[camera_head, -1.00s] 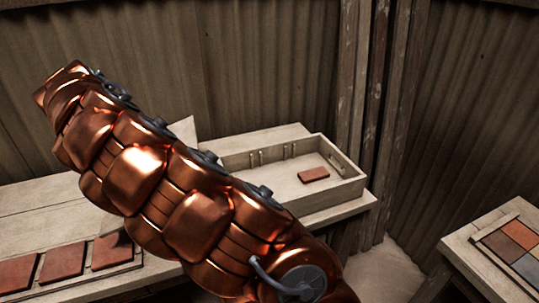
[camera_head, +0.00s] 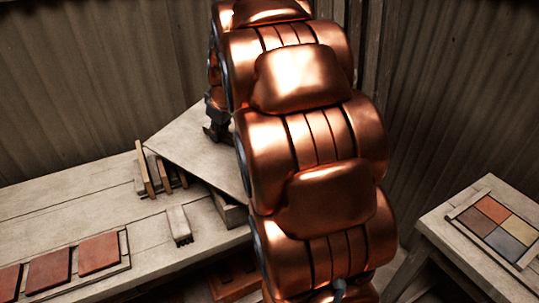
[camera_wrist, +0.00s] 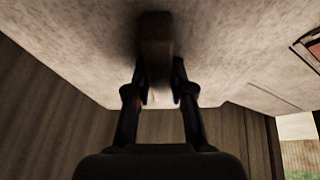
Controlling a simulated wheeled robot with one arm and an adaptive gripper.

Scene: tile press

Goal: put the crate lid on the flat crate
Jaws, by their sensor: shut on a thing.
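The crate lid (camera_head: 195,143) is a flat pale board at the middle of the head view, left of my arm. The wrist view shows its broad pale face (camera_wrist: 70,45) with a brown handle (camera_wrist: 155,40). My gripper (camera_wrist: 155,88) is shut on this handle, one dark finger on each side. In the head view my arm hides most of the gripper. The flat crate (camera_head: 229,211) shows only as a small piece of pale wall below the lid's near corner. The rest is hidden by lid and arm. I cannot tell whether lid and crate touch.
A pale bench (camera_head: 60,205) runs along the left, with red tiles (camera_head: 99,254) at its front. A brush (camera_head: 179,225) and a small rack of wooden pieces (camera_head: 150,172) stand near the lid. A side table (camera_head: 440,222) with coloured tiles (camera_head: 497,223) is at right.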

